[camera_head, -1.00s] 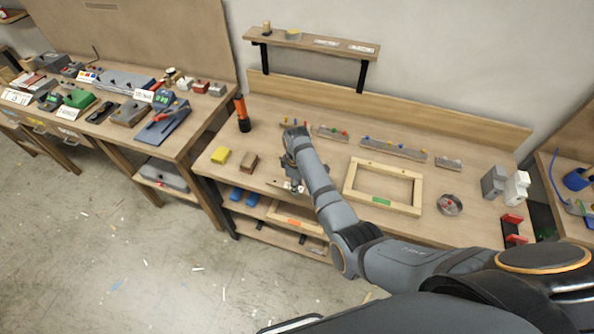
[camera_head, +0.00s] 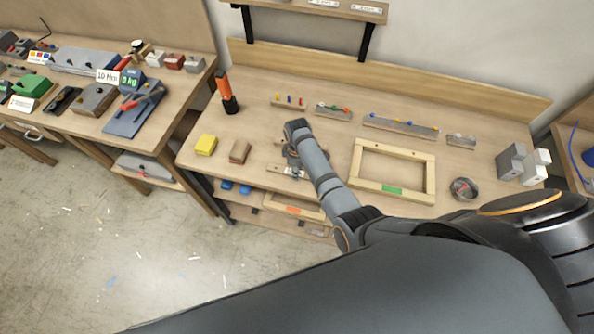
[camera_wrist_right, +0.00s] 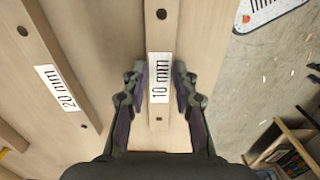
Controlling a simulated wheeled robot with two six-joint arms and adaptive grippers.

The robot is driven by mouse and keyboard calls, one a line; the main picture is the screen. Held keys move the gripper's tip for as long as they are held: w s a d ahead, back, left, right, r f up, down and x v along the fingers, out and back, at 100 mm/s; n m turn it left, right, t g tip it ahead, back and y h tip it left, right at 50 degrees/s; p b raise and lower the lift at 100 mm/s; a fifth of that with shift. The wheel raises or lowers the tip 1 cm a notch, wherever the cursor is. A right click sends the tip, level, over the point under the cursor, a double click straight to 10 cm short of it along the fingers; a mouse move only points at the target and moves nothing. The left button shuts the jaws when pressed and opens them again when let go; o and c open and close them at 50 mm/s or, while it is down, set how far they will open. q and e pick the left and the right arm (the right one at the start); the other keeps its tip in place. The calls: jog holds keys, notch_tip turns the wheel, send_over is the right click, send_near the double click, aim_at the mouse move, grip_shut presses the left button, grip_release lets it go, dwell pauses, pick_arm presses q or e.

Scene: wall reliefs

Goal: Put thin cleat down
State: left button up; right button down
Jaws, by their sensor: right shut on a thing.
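The thin cleat (camera_wrist_right: 158,120) is a pale wooden strip with a "10 mm" label and dark holes. In the right wrist view it runs up between the fingers of my right gripper (camera_wrist_right: 160,85), which is shut on it. In the head view my right gripper (camera_head: 291,158) is low over the front of the bench, and part of the cleat (camera_head: 283,169) shows beside it. Whether the cleat touches the bench top is hard to tell. A second strip labelled "20 mm" (camera_wrist_right: 57,87) lies to its left in the wrist view. My left gripper is not in view.
A wooden frame (camera_head: 357,169) lies on the bench right of my gripper. A brown block (camera_head: 240,152), yellow block (camera_head: 206,145) and orange-black tool (camera_head: 228,93) stand left. Peg strips (camera_head: 400,126) line the back. The bench's front edge is close.

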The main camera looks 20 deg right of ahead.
jog(key=shift+s+a+r, duration=0.1)
jog(key=shift+s, duration=0.15)
jog(key=c, duration=1.4)
grip_release()
jog(key=o, duration=0.3)
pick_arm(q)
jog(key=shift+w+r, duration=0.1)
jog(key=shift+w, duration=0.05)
pick_arm(e)
jog(key=shift+o, duration=0.2)
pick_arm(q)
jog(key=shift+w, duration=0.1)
